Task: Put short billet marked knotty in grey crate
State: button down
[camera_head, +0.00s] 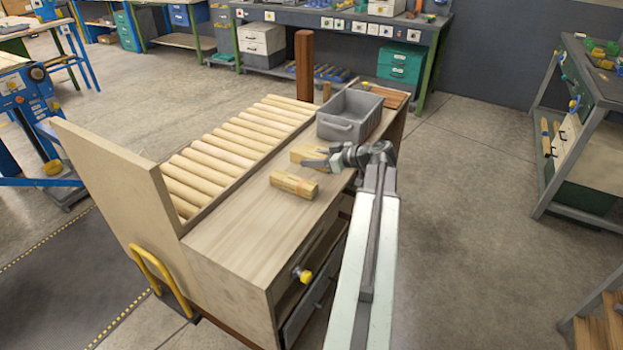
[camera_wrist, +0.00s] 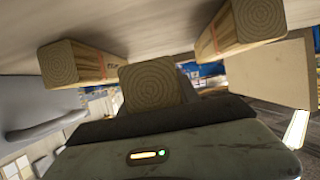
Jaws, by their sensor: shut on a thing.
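The grey crate (camera_head: 340,127) stands at the far right part of the wooden bench. A short billet (camera_head: 294,185) lies on the bench top, nearer the front. Another short billet (camera_head: 303,152) is at my gripper (camera_head: 318,163), partly covered by it. In the wrist view, the end of a billet (camera_wrist: 152,86) stands in the middle, and my gripper is shut on it. A banded billet (camera_wrist: 72,65) shows to its left and another (camera_wrist: 245,30) to its right, both apart from it. A mark on the left one is too small to read.
Several long turned rods (camera_head: 225,155) lie in a row along the bench's left side. A tall dark wooden post (camera_head: 304,65) rises behind the crate. A tall end board (camera_head: 115,190) closes the near left. The front of the bench top (camera_head: 235,235) is clear.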

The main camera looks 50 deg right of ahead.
aim_at(313, 175)
notch_tip(313, 175, down, 4)
jog(key=b, duration=0.3)
jog(key=shift+b, duration=0.4)
jog(key=c, duration=0.9)
grip_release()
jog(key=shift+r, duration=0.15)
jog(key=p+v, duration=0.5)
jog(key=v, duration=0.7)
jog(key=shift+s, duration=0.1)
